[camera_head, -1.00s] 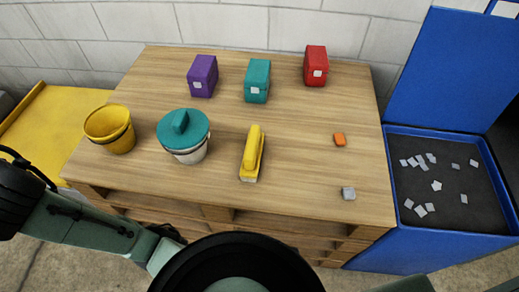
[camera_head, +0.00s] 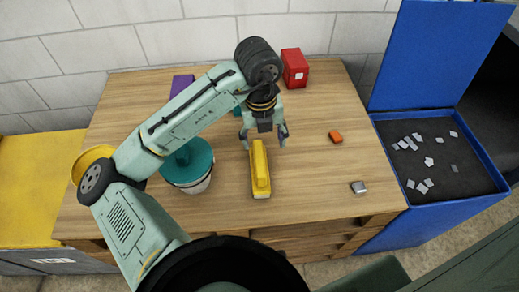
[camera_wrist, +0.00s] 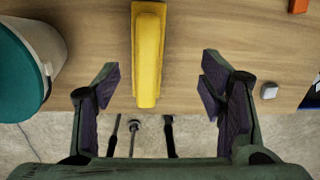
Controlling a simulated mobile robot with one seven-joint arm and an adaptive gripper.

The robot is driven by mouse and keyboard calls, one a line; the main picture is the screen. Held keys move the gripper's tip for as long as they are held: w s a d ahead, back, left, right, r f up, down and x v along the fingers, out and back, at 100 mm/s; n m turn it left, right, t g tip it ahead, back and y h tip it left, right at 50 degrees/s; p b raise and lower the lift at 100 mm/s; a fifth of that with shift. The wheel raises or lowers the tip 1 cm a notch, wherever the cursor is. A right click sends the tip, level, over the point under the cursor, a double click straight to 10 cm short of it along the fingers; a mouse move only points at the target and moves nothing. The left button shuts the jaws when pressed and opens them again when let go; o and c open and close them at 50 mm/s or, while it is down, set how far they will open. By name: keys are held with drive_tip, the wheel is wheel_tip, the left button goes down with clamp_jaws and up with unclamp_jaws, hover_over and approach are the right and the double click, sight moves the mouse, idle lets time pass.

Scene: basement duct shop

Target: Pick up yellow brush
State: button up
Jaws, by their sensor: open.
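The yellow brush (camera_head: 260,172) lies on the wooden worktop (camera_head: 310,180), its long side running from front to back. In the wrist view the brush (camera_wrist: 148,55) shows as a yellow block, its near end between and ahead of the two fingers. My gripper (camera_head: 264,138) is at the far end of the brush in the head view, above the worktop.
A white bucket with a teal lid (camera_head: 190,165) stands left of the brush. An orange block (camera_head: 336,137) and grey cube (camera_head: 359,187) lie to the right. A red box (camera_head: 294,68) stands behind. My arm partly hides a purple box (camera_head: 181,84), a teal box and a yellow bucket (camera_head: 91,160).

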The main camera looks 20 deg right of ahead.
sight(260, 158)
drive_tip(key=shift+m+g+y, duration=0.3)
drive_tip(key=shift+m+y, duration=0.1)
drive_tip(key=f, duration=0.1)
drive_tip(key=a+f, duration=0.1)
drive_tip(key=f, duration=0.1)
drive_tip(key=s+f, duration=0.1)
drive_tip(key=f, duration=0.1)
drive_tip(key=shift+a+f, duration=0.15)
drive_tip(key=shift+f, duration=0.05)
drive_tip(key=shift+s+a+f+p, duration=0.1)
drive_tip(key=shift+f+p, duration=0.3)
drive_tip(key=shift+f, duration=1.2)
drive_tip(key=shift+a+f+p, duration=0.1)
drive_tip(key=shift+f+p, duration=0.3)
drive_tip(key=shift+f, duration=1.2)
drive_tip(key=c, duration=1.3)
